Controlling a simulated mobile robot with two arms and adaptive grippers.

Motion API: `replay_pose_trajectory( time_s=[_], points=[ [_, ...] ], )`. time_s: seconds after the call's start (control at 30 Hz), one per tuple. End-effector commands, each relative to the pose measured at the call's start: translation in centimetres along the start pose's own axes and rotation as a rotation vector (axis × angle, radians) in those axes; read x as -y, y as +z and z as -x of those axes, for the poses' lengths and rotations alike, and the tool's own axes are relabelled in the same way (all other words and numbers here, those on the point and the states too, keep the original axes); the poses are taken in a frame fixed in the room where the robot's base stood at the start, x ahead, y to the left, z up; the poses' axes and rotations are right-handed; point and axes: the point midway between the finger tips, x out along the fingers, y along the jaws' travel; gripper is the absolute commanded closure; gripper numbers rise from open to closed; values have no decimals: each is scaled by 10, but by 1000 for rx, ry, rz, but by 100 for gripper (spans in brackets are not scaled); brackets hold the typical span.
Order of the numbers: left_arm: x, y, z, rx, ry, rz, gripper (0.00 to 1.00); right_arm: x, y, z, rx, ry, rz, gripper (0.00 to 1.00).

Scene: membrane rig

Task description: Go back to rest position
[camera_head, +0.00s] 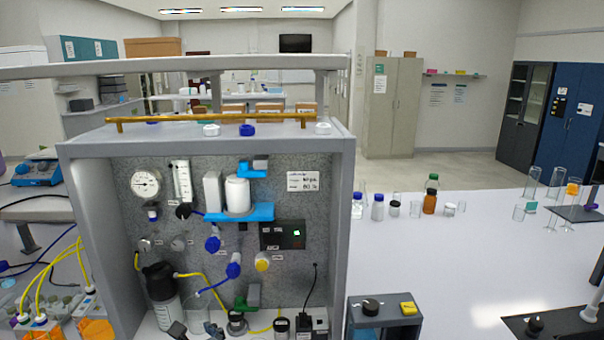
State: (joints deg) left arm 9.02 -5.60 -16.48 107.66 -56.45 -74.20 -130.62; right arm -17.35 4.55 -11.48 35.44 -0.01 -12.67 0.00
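The membrane rig (72,150) is a grey frame with a speckled back panel (220,275), standing upright on the white bench. It carries a round gauge (146,182), a white filter housing (237,194) on a blue bracket (240,213), blue valve knobs (233,270) and a small display with a green light (283,235). A dark-capped bottle (164,295) and a clear beaker (196,317) stand at its foot. Small dark shapes beside the beaker are cut off or unclear. I make out neither of my grippers in this view.
A grey control box (384,316) with a black knob and yellow switch stands right of the rig. Several bottles, including a brown one (430,202), and glass cylinders (556,182) stand farther back. Yellow tubing (45,275) lies at left. The white bench (440,260) right of the rig is mostly clear.

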Motion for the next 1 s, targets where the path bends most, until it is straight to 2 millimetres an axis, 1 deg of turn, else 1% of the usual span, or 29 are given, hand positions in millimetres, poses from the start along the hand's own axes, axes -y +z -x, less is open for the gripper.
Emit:
replay_pose_trajectory(
  time_s=[0.17, 0.33, 0.57, 0.67, 0.77, 0.9, 1.0],
  points=[
    [-9, -15, 1, -43, -4, 103, 9, 0, -2, 0, -3, 0, 0, 60],
    [-20, -34, 3, -101, -2, 238, 9, -1, -4, 0, -7, 1, 0, 60],
    [-41, -69, 11, -212, 21, 505, 9, -2, -13, 0, -20, 3, 0, 60],
    [-53, -88, 18, -276, 44, 657, 9, -2, -12, 0, -18, 2, 0, 60],
    [-69, -113, 28, -358, 93, 859, 9, -1, -7, 0, -11, 1, 0, 60],
    [-96, -150, 54, -495, 217, 1208, 9, 0, 0, 0, -1, 0, 0, 60],
    [-114, -173, 77, -580, 339, 1450, 9, 0, 0, 0, -1, 0, -1, 60]
  ],
)
